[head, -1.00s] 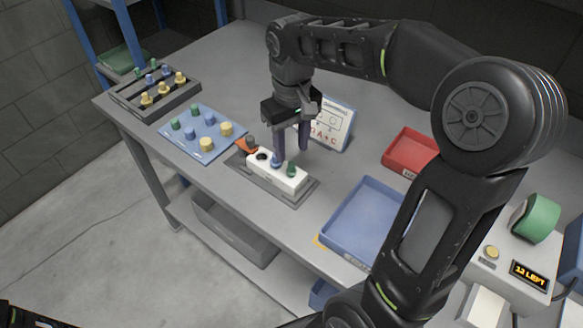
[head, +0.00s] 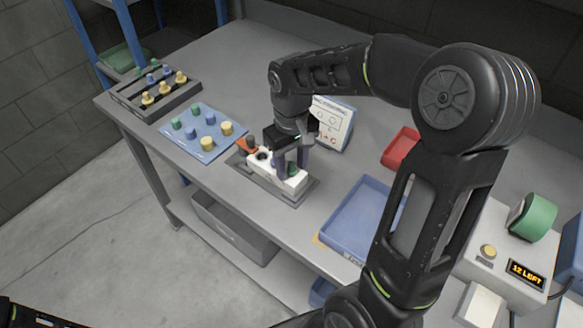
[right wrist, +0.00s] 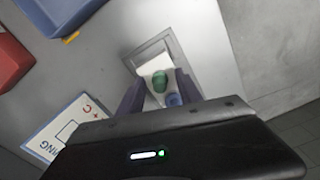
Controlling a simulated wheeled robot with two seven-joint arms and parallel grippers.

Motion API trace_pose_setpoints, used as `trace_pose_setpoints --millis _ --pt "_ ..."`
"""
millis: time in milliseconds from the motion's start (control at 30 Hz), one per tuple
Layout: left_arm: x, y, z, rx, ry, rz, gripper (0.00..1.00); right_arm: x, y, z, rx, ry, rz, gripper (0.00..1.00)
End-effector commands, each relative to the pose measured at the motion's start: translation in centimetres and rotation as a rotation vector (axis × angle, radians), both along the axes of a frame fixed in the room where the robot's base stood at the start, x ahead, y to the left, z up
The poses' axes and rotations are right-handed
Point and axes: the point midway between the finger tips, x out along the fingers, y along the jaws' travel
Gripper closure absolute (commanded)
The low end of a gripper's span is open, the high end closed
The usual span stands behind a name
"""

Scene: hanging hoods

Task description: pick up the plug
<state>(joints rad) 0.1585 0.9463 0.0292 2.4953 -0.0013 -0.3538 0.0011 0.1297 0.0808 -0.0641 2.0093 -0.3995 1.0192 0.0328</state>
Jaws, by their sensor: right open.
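A white block (head: 266,170) sits on a grey base plate near the table's front edge. It holds a green plug (head: 293,170) and a blue plug, which shows in the right wrist view (right wrist: 173,99). My right gripper (head: 291,173) is open and points down over the block. In the right wrist view the green plug (right wrist: 160,82) is between the two fingers, with no clear grip on it. The blue plug is close beside one finger and mostly hidden in the head view. My left gripper is not clearly visible.
A blue board (head: 202,147) with several coloured plugs and a dark rack (head: 150,113) stand to the left. A card (head: 335,122) stands behind the block. A blue tray (head: 342,238), a red bin (head: 399,148) and a counter box reading "12 LEFT" (head: 505,250) are right.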

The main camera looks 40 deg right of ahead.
Motion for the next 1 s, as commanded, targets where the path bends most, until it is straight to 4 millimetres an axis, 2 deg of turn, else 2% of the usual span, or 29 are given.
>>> trace_pose_setpoints --millis 500,1000 --pt "0.0 0.0 -0.02 0.0 0.0 0.0 1.0 0.01 0.0 0.04 0.0 0.0 0.0 0.58" --pt "0.0 0.0 -0.02 0.0 0.0 0.0 1.0 0.01 0.01 0.04 0.0 0.0 0.001 0.99"
